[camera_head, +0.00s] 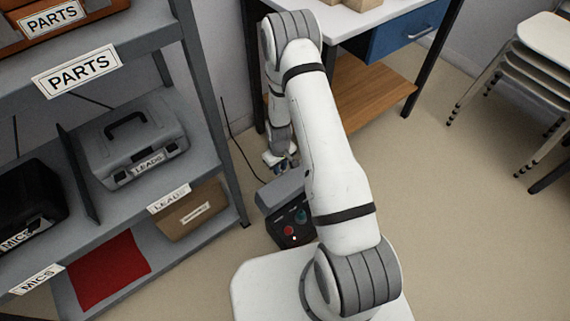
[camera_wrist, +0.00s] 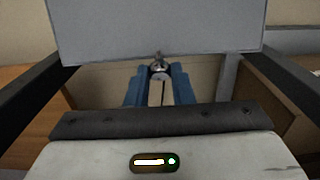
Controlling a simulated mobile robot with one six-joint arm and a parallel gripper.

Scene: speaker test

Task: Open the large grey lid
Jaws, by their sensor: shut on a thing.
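The large grey lid (camera_head: 281,192) is on a dark box (camera_head: 292,228) on the floor, beside my arm. In the wrist view the lid (camera_wrist: 155,28) is a broad flat grey panel across the top. My gripper (camera_head: 281,166) is just behind the lid in the head view. In the wrist view my blue-fingered gripper (camera_wrist: 159,72) is shut on a small metallic knob (camera_wrist: 158,63) at the lid's lower edge. My arm hides part of the box. I cannot tell how far the lid is raised.
A grey shelf rack (camera_head: 215,110) stands at left, with a grey LEADS case (camera_head: 128,150) and a cardboard box (camera_head: 190,212). A white-topped table (camera_head: 350,18) with a wooden lower shelf is behind. Stacked chairs (camera_head: 535,70) stand at right.

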